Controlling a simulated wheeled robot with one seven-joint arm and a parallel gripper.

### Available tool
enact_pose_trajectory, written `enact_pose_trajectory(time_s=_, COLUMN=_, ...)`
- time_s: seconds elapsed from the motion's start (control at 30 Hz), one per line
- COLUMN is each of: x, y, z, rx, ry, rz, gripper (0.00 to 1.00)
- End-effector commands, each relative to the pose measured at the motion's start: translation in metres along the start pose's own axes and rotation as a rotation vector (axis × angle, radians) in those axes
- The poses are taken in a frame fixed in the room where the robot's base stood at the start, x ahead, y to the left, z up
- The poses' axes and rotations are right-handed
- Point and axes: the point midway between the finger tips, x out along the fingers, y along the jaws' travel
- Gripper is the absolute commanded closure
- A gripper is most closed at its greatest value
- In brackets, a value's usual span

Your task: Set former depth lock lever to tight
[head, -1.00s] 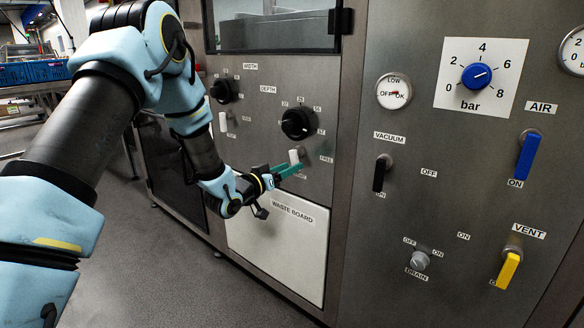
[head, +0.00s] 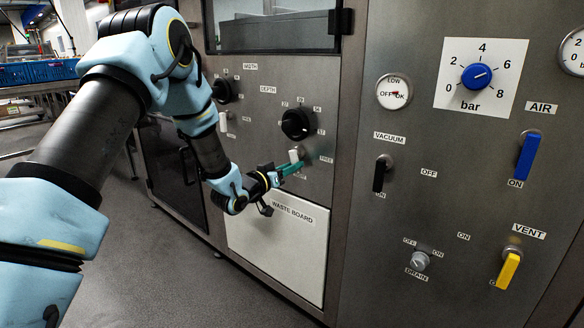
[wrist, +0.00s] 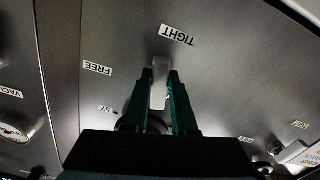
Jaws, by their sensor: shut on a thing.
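The depth lock lever is a small white handle (head: 294,156) below the black depth dial (head: 297,124) on the grey machine panel. The FREE label (wrist: 98,68) lies to the side, also visible in the head view (head: 327,159). My gripper (head: 297,167) reaches the lever from below left and is shut on it (wrist: 160,80).
The width dial (head: 222,91) and its white lever (head: 223,121) are to the left. The waste board (head: 275,240) is below. The black vacuum lever (head: 381,173), blue air lever (head: 526,156) and yellow vent lever (head: 508,270) are to the right. Floor at lower left is clear.

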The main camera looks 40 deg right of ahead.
Motion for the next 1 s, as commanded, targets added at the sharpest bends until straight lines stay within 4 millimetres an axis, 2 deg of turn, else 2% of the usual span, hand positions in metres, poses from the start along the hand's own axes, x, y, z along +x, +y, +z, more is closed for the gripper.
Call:
enact_pose_trajectory(time_s=0.33, x=-0.0001, y=-0.0004, z=0.0004, rx=0.004, ry=0.0, rz=0.0, gripper=1.0)
enact_pose_trajectory(time_s=0.67, x=-0.0002, y=-0.0081, z=0.0006, rx=0.237, ry=0.002, rz=-0.001, gripper=1.0)
enact_pose_trajectory(time_s=0.97, x=-0.0003, y=-0.008, z=-0.0016, rx=0.253, ry=0.001, rz=-0.001, gripper=1.0)
enact_pose_trajectory(time_s=1.0, x=-0.0003, y=-0.008, z=-0.0015, rx=0.253, ry=0.001, rz=-0.001, gripper=0.73)
